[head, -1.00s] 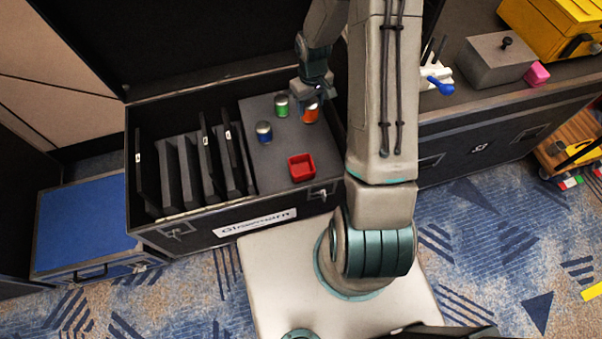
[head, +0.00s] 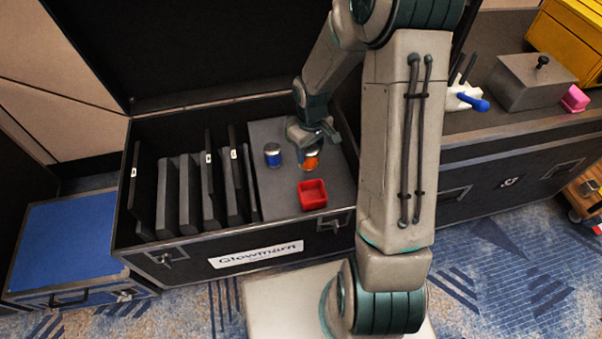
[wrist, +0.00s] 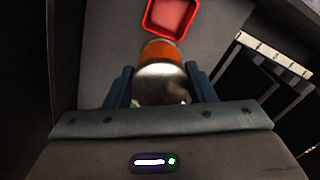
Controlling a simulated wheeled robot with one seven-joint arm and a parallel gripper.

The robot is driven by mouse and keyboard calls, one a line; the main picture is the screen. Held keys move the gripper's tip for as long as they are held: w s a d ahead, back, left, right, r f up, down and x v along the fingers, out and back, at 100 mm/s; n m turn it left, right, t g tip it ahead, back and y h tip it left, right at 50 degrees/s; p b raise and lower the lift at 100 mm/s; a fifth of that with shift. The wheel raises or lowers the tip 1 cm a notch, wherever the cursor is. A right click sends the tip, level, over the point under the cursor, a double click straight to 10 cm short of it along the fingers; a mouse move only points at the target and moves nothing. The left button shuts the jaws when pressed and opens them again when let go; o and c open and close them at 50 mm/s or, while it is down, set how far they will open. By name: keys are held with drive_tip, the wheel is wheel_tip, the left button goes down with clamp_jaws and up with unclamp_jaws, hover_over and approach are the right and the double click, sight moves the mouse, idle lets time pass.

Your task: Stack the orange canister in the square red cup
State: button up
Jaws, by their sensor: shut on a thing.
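The orange canister (head: 310,164), with a silver top, is between the fingers of my gripper (head: 312,150). In the wrist view my gripper (wrist: 160,88) is shut on the canister (wrist: 160,52), one blue-grey finger on each side. The square red cup (head: 312,195) sits open and upright on the grey panel, just in front of the canister. In the wrist view the cup (wrist: 171,17) shows just beyond the canister, cut by the top edge. The canister is beside the cup, not in it; its exact height above the panel is hard to tell.
A blue canister (head: 273,155) with a silver top stands left of my gripper on the grey panel (head: 275,205). Upright dark dividers (head: 187,195) fill the case's left side. The green canister is mostly hidden behind my gripper.

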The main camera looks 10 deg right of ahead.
wheel_tip(320, 180, down, 6)
drive_tip(key=s+a+b, duration=0.1)
drive_tip(key=a+b, duration=0.1)
drive_tip(key=a, duration=0.1)
drive_tip(key=shift+s, duration=0.25)
drive_tip(key=shift+f, duration=0.1)
drive_tip(key=shift+f+b, duration=0.4)
drive_tip(key=o, duration=1.1)
drive_tip(key=shift+o, duration=0.2)
